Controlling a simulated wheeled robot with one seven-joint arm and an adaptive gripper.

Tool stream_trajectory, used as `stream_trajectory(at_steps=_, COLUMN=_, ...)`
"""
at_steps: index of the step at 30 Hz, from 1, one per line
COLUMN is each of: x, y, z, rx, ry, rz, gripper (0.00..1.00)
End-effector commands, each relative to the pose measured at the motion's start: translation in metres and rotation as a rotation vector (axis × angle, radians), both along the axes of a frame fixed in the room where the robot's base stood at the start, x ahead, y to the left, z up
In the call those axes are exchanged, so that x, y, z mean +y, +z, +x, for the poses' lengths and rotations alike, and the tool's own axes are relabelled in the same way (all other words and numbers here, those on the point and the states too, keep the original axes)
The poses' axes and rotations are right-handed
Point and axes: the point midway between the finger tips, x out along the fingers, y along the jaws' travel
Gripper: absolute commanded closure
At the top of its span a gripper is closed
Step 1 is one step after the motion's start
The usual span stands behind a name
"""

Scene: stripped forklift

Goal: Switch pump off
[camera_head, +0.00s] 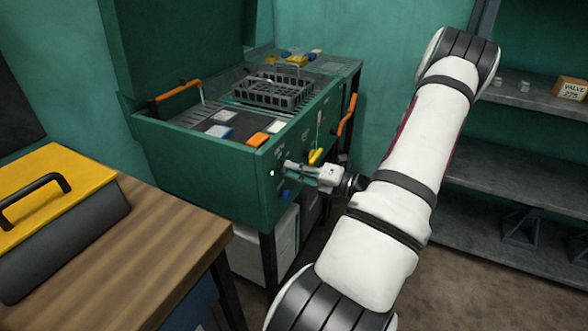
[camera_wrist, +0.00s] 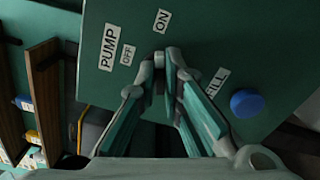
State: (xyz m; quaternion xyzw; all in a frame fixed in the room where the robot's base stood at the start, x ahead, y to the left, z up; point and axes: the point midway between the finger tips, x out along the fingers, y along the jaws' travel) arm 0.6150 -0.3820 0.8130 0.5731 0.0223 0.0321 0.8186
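The green parts washer (camera_head: 205,170) has a front panel (camera_wrist: 215,45) with labels PUMP, OFF and ON in the wrist view. A small grey pump switch (camera_wrist: 159,59) shows between my fingertips, below the OFF and ON labels. My gripper (camera_wrist: 161,66) is closed around it, with a fingertip on each side. The fingers hide most of the switch, so its exact setting is hard to tell. In the head view my gripper (camera_head: 289,165) reaches the panel from the right. A small green light (camera_head: 272,173) glows on the panel near the fingertips.
A blue knob (camera_wrist: 246,103) sits beside the partly hidden FILL label, close to my fingers. A yellow handle (camera_head: 316,156) and an orange handle (camera_head: 347,115) stick out nearby. A wooden table (camera_head: 150,250) stands at the front left, shelves (camera_head: 510,180) at the right.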

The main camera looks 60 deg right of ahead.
Motion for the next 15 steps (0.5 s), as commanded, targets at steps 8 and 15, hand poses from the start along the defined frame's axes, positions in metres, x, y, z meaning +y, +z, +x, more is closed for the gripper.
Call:
stream_trajectory(at_steps=8, x=-0.0001, y=0.0, z=-0.0002, rx=-0.001, ry=0.0, rz=-0.019, gripper=1.0)
stream_trajectory(at_steps=15, x=0.0001, y=0.0004, z=-0.0003, rx=-0.01, ry=0.0, rz=-0.125, gripper=1.0)
